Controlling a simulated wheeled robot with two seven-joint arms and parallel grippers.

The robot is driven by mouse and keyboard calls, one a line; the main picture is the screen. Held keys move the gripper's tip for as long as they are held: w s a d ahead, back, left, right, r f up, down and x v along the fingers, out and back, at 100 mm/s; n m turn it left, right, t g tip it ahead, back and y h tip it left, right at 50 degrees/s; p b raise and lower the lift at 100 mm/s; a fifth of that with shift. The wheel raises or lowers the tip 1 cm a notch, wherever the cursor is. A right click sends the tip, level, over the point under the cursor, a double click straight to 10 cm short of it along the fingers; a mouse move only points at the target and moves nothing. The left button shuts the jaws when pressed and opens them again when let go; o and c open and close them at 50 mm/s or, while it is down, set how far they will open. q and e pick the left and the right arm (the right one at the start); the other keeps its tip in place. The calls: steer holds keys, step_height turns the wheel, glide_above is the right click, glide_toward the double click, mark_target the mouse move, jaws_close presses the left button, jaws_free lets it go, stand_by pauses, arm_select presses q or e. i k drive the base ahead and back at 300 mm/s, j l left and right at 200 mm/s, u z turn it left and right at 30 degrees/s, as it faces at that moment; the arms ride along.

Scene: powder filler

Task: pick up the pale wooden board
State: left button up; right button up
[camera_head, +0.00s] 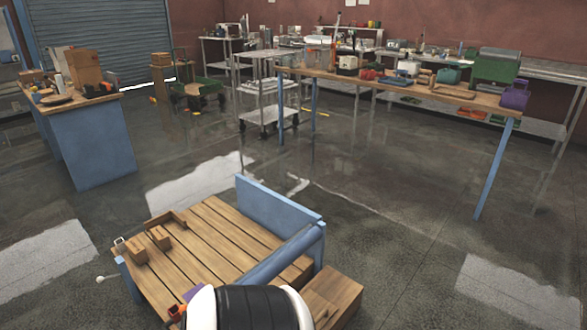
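I cannot single out a pale wooden board with certainty. A flat brown wooden piece (455,92) lies on the long wooden-topped bench (400,86) at the back right. A dark flat piece (57,99) lies on the blue bench (98,152) at the left. Both are small and far off. Neither of my grippers shows in the head view. A white and black rounded part of mine fills the bottom centre and hides part of the near plank-topped table.
The plank-topped table (205,245) with blue rails stands close in front, bearing small wooden blocks (160,237). A wooden box (335,294) stands at its right. A metal cart (265,95) stands farther back. The floor at the right is clear.

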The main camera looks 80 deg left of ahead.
mark_target(321, 310)
steer(key=i+j+u, duration=0.15)
steer(key=i+u, duration=0.15)
steer(key=u, duration=0.15)
steer(key=i+u, duration=0.3)
steer(key=u, duration=0.15)
steer(key=i+u, duration=0.3)
steer(key=u, duration=0.15)
steer(key=i+l+u, duration=0.25)
steer(key=u, duration=0.15)
steer(key=i, duration=0.05)
